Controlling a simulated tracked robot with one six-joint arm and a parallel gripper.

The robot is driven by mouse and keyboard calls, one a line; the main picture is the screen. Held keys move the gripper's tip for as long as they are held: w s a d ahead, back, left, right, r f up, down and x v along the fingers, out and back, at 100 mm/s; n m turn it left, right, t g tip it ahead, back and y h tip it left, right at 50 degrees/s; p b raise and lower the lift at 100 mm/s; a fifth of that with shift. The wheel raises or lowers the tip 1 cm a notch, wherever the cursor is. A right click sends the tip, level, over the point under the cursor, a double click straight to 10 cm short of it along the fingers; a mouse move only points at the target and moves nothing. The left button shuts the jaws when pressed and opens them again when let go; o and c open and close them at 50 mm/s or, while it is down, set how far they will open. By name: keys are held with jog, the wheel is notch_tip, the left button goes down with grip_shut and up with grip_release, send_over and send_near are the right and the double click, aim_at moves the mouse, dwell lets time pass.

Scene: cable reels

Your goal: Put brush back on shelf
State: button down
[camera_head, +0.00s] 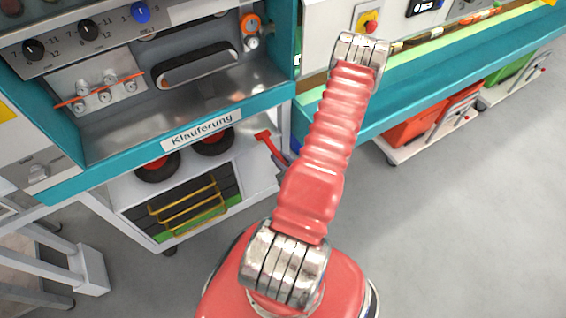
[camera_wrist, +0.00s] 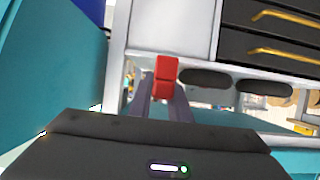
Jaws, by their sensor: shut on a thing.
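My gripper (camera_wrist: 163,97) is shut on a small red block-like thing, which I take to be the brush (camera_wrist: 166,72). Its bristles cannot be made out. In the head view the red brush (camera_head: 264,136) shows beside my arm, at the right end of the white shelf (camera_head: 245,164) under the "Klauferung" label. Most of my gripper is hidden behind my arm there. In the wrist view the brush overlaps the pale shelf edge (camera_wrist: 198,63). Whether it touches the shelf cannot be told.
Two black and red reels (camera_head: 211,141) are on the shelf, left of the brush. Dark drawers with yellow handles (camera_head: 190,210) are below. A teal workbench (camera_head: 440,92) runs to the right, with red bins (camera_head: 414,128) below it. The grey floor at right is clear.

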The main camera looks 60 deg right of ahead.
aim_at(267, 139)
jog(key=shift+w+d, duration=1.85)
jog(key=shift+w, duration=1.3)
jog(key=shift+w+d, duration=1.9)
jog(key=shift+w, duration=1.25)
jog(key=shift+w+d, duration=1.85)
jog(key=shift+w, duration=1.3)
jog(key=shift+f, duration=1.3)
jog(key=c, duration=1.6)
grip_release()
jog(key=shift+o, duration=0.2)
jog(key=v, duration=1.3)
jog(key=shift+s+a+r, duration=0.1)
jog(key=shift+s, duration=0.3)
